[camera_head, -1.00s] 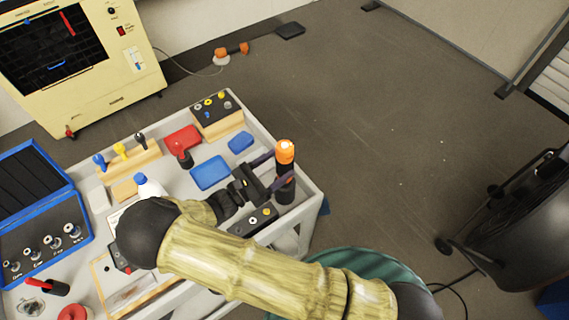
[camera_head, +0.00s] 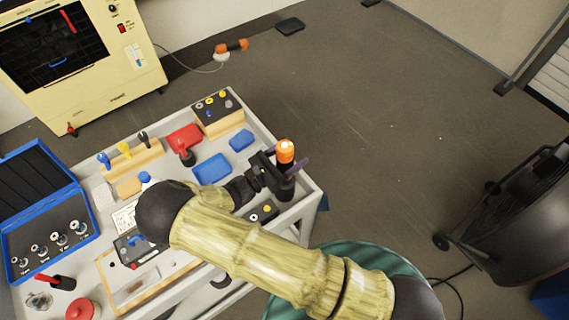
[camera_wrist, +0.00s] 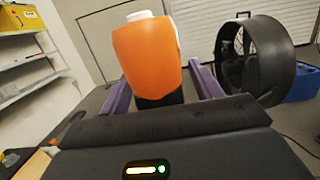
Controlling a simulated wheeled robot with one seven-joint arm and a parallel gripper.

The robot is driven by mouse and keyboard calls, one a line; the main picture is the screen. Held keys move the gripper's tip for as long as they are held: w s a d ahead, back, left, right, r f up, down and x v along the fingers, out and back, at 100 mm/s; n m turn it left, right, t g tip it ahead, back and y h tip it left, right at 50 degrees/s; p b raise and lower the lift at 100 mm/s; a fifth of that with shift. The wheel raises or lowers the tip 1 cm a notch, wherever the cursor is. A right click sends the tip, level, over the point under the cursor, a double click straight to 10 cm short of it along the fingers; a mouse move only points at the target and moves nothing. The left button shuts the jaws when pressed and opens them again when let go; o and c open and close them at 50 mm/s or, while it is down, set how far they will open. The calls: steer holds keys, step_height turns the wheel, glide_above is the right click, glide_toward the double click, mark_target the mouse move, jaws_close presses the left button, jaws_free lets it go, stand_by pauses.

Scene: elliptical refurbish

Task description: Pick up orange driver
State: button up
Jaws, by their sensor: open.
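The orange driver (camera_head: 285,152) stands upright near the right corner of the grey cart, with an orange top and a black lower part. My gripper (camera_head: 284,166) is at the driver, its purple fingers open on either side of it. In the wrist view the orange top of the driver (camera_wrist: 148,52) fills the middle, between the two fingers of my gripper (camera_wrist: 160,88). The black part below shows between the fingers, partly hidden by the gripper body. I cannot tell whether either finger touches it.
The grey cart (camera_head: 262,128) holds blue trays (camera_head: 212,168), a red box (camera_head: 184,138), a wooden holder with small drivers (camera_head: 134,157) and a blue case (camera_head: 45,215). A black fan (camera_head: 510,205) stands on the floor at right. Open floor lies beyond the cart.

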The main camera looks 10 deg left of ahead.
mark_target(290, 142)
jaws_close()
steer(key=shift+r, duration=0.25)
step_height(290, 142, up, 10)
steer(key=shift+f+b, duration=0.15)
steer(key=shift+b, duration=0.9)
